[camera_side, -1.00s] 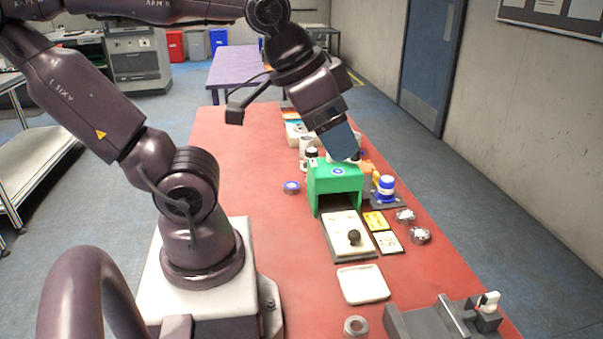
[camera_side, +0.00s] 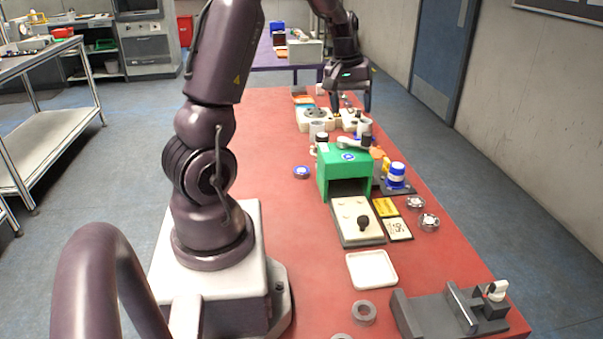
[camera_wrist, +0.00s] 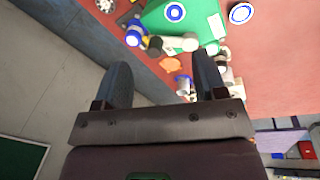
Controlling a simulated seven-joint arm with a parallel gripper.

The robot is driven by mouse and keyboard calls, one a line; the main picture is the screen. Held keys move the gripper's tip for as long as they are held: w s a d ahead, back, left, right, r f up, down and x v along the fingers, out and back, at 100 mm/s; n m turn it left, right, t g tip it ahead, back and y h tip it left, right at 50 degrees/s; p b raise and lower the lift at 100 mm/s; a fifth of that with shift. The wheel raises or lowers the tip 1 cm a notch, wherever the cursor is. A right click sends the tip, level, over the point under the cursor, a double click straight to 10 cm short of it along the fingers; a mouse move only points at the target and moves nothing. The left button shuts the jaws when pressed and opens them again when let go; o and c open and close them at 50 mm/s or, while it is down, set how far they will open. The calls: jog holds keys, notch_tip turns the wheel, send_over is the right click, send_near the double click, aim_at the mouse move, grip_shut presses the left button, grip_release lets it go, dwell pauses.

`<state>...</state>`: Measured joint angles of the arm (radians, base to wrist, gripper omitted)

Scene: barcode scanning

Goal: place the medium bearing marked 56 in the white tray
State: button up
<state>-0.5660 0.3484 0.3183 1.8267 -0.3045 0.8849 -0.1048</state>
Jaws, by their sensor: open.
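The white tray (camera_side: 372,270) lies empty on the red table, in front of the beige plate. Two silver bearings, one farther (camera_side: 415,203) and one nearer (camera_side: 429,222), lie at the table's right side. One silver bearing (camera_wrist: 105,5) is partly cut off at the wrist view's top edge. Grey rings, one whole (camera_side: 364,312) and one cut off, lie near the front. I cannot read a 56 on any bearing. My gripper (camera_side: 351,112) is open and empty at the far end, beyond the green box; its spread fingers (camera_wrist: 161,62) show in the wrist view.
A green box (camera_side: 345,175) stands mid-table, with a beige knobbed plate (camera_side: 358,220) before it. Yellow (camera_side: 386,207) and white (camera_side: 397,229) cards lie beside the plate. A blue-and-white bottle (camera_side: 396,175) stands right. A grey fixture (camera_side: 450,312) occupies the front right. The table's left side is mostly clear.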

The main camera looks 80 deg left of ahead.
jog(key=s+a+f+n+g, duration=0.1)
jog(key=s+a+f+n, duration=0.1)
jog(key=s+a+f, duration=0.35)
jog(key=s+a+f+n+g, duration=0.1)
jog(key=s+a+f+n, duration=0.2)
jog(key=a+f, duration=0.4)
send_over(302, 171)
notch_tip(302, 171, down, 7)
jog(key=shift+w+r, duration=0.1)
jog(key=shift+w, duration=0.05)
jog(key=shift+f, duration=2.95)
jog(key=shift+r, duration=0.1)
jog(key=c, duration=0.8)
notch_tip(302, 171, up, 18)
